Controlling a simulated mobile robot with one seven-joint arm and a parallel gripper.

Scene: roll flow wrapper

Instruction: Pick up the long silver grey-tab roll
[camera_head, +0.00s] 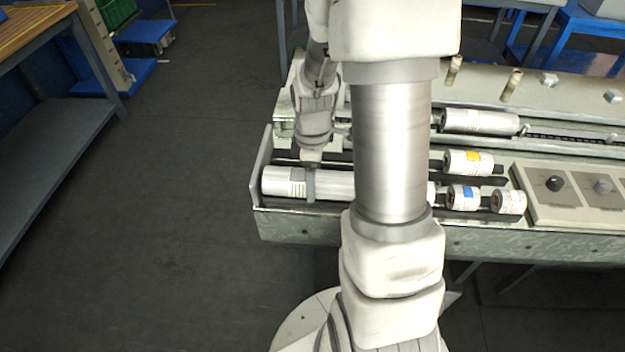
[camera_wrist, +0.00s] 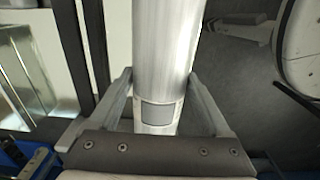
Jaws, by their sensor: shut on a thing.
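The long silver roll (camera_head: 277,181) lies along the front left of the machine's tray in the head view, its right part hidden behind my arm. In the wrist view the roll (camera_wrist: 165,55) runs up the picture between the fingers, with a grey tab (camera_wrist: 158,112) on its white label band. My gripper (camera_head: 310,182) reaches down over the roll from behind, with a finger in front of it. In the wrist view my gripper (camera_wrist: 163,100) has a finger on each side of the roll and is shut on it. I cannot tell whether the roll is clear of the tray.
Shorter rolls with a yellow tab (camera_head: 468,162) and a blue tab (camera_head: 463,197) lie to the right, beside another short roll (camera_head: 508,202). A silver roll (camera_head: 480,122) lies behind them. A knob panel (camera_head: 575,190) stands at the right. The tray's end wall (camera_head: 262,160) is close at the left.

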